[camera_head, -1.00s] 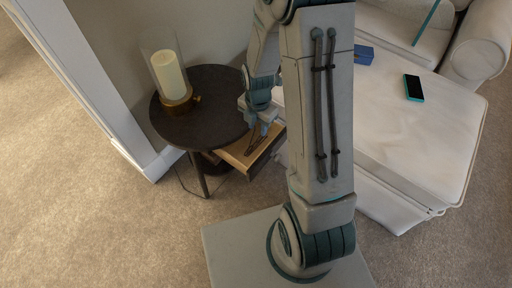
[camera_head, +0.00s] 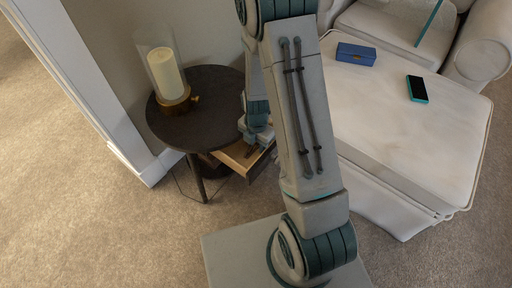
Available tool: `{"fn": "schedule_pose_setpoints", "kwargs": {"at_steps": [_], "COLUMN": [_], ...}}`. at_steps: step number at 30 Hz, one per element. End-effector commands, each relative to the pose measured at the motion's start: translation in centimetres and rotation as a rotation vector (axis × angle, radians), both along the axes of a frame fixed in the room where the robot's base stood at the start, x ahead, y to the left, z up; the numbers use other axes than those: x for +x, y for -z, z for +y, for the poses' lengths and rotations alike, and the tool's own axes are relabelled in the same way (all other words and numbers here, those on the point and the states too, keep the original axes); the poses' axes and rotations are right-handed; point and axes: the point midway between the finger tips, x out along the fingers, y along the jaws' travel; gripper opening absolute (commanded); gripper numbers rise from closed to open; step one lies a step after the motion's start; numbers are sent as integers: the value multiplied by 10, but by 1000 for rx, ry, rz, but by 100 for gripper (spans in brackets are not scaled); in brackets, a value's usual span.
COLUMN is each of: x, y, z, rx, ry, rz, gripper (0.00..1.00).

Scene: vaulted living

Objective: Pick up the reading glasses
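I cannot make out the reading glasses in this view. A small round dark side table (camera_head: 207,118) stands by the wall with its wooden drawer (camera_head: 238,160) pulled open. My gripper (camera_head: 251,150) points down at the open drawer, with its fingertips at or inside it. The fingers are small and dark here, so I cannot tell whether they are open or shut, or on anything. My own arm hides the right part of the drawer.
A glass candle holder with a cream candle (camera_head: 167,75) stands on the table. To the right is a cream ottoman (camera_head: 420,150) bearing a blue box (camera_head: 356,54) and a dark phone with teal edges (camera_head: 417,89). Carpet is clear in front.

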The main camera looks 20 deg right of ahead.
Motion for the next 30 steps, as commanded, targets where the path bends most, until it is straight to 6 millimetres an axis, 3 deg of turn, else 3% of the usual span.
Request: {"fn": "schedule_pose_setpoints", "kwargs": {"at_steps": [1,4,5,17,26,30], "x": [0,0,0,0,1,-7], "y": [0,0,0,-5,-49,-55], "z": [0,0,0,0,0,-19], "rx": [0,0,0,0,1,1], "ry": [0,0,0,1,1,5], "rz": [0,0,0,-1,-4,-1], "gripper": [33,5,0,0,0,0]}}
